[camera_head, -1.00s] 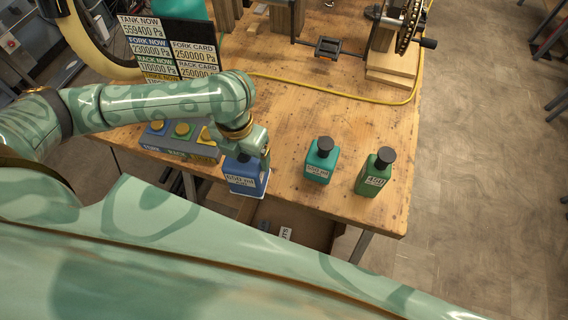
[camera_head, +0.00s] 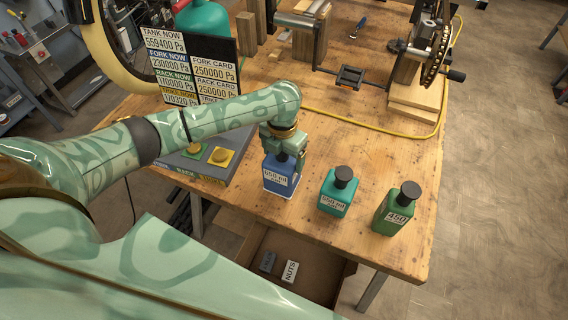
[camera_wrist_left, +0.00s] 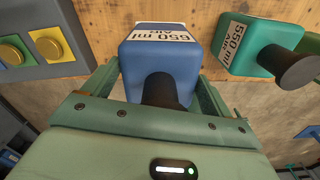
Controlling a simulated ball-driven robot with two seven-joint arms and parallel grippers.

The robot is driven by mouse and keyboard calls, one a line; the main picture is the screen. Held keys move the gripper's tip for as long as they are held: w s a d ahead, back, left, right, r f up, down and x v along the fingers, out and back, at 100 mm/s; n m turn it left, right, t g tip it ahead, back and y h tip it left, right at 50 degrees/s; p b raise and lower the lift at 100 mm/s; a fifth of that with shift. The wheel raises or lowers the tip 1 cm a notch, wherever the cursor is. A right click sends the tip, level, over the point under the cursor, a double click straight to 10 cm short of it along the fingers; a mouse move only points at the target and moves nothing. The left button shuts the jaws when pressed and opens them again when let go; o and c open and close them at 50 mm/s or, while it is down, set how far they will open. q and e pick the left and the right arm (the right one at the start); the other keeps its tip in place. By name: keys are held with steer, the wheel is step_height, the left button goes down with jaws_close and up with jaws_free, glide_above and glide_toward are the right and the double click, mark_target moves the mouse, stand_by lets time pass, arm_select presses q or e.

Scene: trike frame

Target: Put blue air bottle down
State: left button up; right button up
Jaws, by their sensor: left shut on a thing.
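My right gripper is not in view.
A teal bottle (camera_head: 337,191) and a green bottle (camera_head: 396,209) stand to the right. A button box (camera_head: 205,164) is on the left, below a pressure sign (camera_head: 194,68). A yellow cable (camera_head: 375,128) crosses the table. An open drawer (camera_head: 262,240) is below the front edge.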

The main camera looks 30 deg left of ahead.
arm_select(q)
steer(key=shift+w+f+b, duration=0.2)
steer(key=shift+f+b, duration=0.45)
steer(key=shift+f, duration=1.2)
steer(key=o, duration=1.6)
step_height(320, 180, up, 12)
steer(key=p, duration=0.4)
